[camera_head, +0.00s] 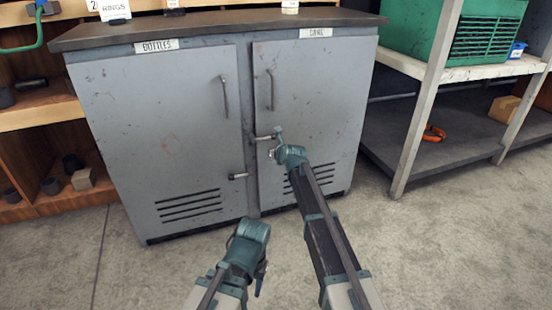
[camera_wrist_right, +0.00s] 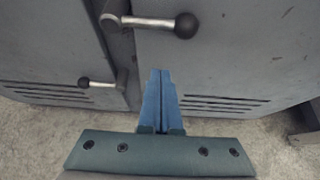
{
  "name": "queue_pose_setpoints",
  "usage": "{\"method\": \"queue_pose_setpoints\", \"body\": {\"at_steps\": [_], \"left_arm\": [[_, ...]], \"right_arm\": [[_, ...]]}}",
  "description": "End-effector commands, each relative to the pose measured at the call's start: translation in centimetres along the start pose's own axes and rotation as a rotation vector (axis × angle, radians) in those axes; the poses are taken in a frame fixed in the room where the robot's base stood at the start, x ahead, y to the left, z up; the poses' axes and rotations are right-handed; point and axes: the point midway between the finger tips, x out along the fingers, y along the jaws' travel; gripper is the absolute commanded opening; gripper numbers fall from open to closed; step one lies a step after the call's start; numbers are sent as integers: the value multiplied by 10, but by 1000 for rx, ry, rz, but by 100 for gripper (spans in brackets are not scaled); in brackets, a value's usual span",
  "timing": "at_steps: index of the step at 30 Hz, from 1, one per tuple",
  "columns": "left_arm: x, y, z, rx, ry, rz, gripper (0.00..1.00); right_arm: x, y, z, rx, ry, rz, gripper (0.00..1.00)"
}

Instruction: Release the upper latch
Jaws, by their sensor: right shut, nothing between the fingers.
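The grey cabinet (camera_head: 160,110) has two closed doors. The upper latch (camera_head: 264,138) sits by the gap between them; in the right wrist view (camera_wrist_right: 150,21) its lever points right, roughly level, ending in a black ball. The lower latch (camera_head: 238,176) has its lever pointing left, also seen in the right wrist view (camera_wrist_right: 101,83). My right gripper (camera_head: 278,132) is at the upper latch's right end in the head view. Its blue fingers (camera_wrist_right: 160,72) are shut and empty, appearing below the lever; contact is unclear. My left gripper (camera_head: 259,287) is low in front of the cabinet, its opening unclear.
Each door has a vertical bar handle, left (camera_head: 225,97) and right (camera_head: 271,90). A metal shelf (camera_head: 440,145) with a green crate (camera_head: 485,40) stands right. Wooden shelving (camera_head: 45,110) stands left. The concrete floor (camera_head: 440,245) in front is clear.

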Motion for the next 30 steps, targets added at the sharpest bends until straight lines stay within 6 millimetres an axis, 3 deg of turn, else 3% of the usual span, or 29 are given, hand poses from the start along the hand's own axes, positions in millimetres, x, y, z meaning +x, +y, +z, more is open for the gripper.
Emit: {"method": "queue_pose_setpoints", "body": {"at_steps": [1, 6, 9, 16, 30], "left_arm": [[10, 1, -1, 0, 0, 0, 50], [20, 2, -1, 0, 1, 0, 50], [-3, 0, 0, 0, 0, 0, 50], [-23, -2, 1, 0, -1, 0, 50], [-24, -2, 2, 0, -2, 0, 50]], "right_arm": [[15, 0, -2, -1, 0, 0, 0], [38, -1, -1, -1, 0, 0, 0], [24, 0, 18, 0, 0, 0, 0], [18, 0, 37, 0, 0, 0, 0], [17, -1, 38, -1, 0, -1, 0]]}}
